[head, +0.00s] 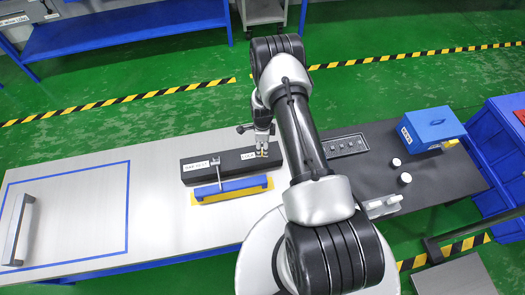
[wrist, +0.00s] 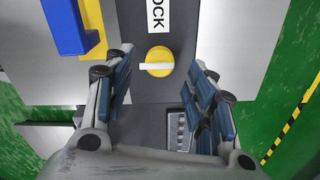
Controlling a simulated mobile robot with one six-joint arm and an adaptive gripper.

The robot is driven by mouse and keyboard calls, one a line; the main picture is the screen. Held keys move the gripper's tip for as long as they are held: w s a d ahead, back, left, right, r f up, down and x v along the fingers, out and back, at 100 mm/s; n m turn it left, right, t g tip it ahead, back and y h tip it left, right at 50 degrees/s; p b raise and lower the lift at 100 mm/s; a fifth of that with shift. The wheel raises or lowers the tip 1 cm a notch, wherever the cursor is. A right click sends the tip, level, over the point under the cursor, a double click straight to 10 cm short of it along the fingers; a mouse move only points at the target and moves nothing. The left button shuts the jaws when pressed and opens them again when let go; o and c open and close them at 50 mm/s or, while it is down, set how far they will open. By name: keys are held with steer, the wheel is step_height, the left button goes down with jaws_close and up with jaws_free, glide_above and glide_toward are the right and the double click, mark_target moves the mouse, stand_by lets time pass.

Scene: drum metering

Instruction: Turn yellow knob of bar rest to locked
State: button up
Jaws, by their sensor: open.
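The yellow knob (wrist: 159,55) sits on the dark top of the bar rest (head: 205,175). In the wrist view its white pointer bar lies crosswise, pointing left. A white label ending in "OCK" (wrist: 158,15) is just above the knob in that view. My gripper (wrist: 160,75) is open, with one blue-padded finger on each side of the knob and visible gaps between. In the head view my gripper (head: 262,152) is over the right end of the bar rest and mostly hides the knob.
A blue and yellow bar-shaped piece (head: 232,188) lies in front of the bar rest. A button panel (head: 346,146), two white round pieces (head: 405,178) and a blue box (head: 432,125) are to the right.

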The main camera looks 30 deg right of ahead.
steer(key=shift+f+b, duration=0.35)
steer(key=shift+f, duration=1.45)
steer(key=shift+c, duration=0.5)
steer(key=c, duration=1)
